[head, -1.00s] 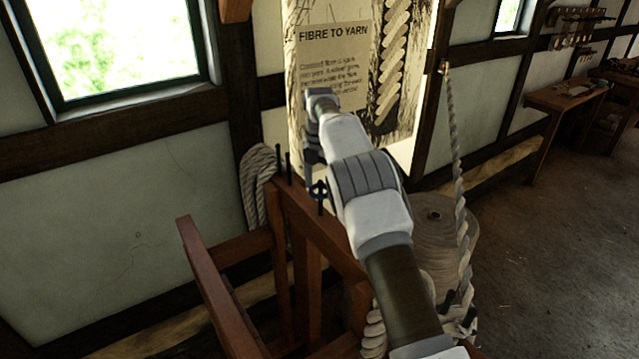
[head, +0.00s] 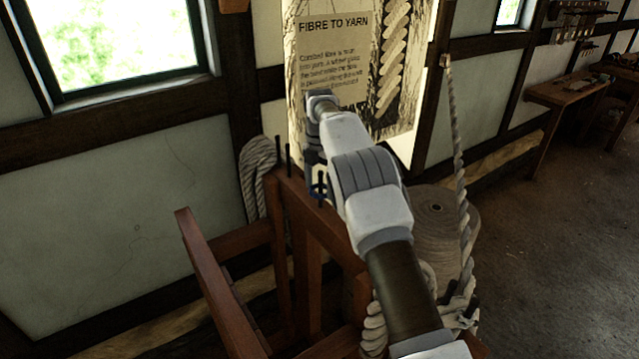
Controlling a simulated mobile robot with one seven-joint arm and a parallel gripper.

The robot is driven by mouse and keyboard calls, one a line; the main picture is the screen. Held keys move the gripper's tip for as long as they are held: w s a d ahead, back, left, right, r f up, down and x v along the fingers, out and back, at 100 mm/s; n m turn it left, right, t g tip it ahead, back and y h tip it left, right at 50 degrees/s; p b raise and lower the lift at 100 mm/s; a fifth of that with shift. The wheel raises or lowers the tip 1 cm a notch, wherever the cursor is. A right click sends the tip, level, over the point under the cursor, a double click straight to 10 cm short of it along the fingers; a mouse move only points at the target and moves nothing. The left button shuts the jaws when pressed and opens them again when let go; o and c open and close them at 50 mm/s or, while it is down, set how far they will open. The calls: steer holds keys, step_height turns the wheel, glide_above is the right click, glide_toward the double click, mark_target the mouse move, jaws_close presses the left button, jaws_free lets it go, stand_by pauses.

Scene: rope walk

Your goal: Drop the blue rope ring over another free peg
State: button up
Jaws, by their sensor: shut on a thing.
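The blue rope ring (head: 311,188) is a small dark blue loop below my gripper (head: 314,160), at the top of the brown wooden frame (head: 327,233). My gripper points down and is shut on the ring; my arm hides much of the jaws. A dark upright peg (head: 320,187) shows at the ring. I cannot tell whether the ring is around this peg or in front of it. Two more dark pegs, a left one (head: 278,153) and one beside it (head: 288,158), stand bare on the frame, left of the ring.
A coil of pale rope (head: 258,178) hangs behind the frame at left. A slanted wooden rail (head: 215,278) stands in front. A large spool of twine (head: 440,225) and a hanging twisted rope (head: 457,150) are to the right. A lit sign (head: 335,60) is behind.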

mark_target(320, 207)
steer(key=shift+f+b, duration=0.9)
steer(key=shift+f, duration=1.05)
steer(key=o, duration=1.1)
step_height(320, 207, up, 12)
steer(key=p, duration=0.2)
steer(key=shift+p, duration=0.35)
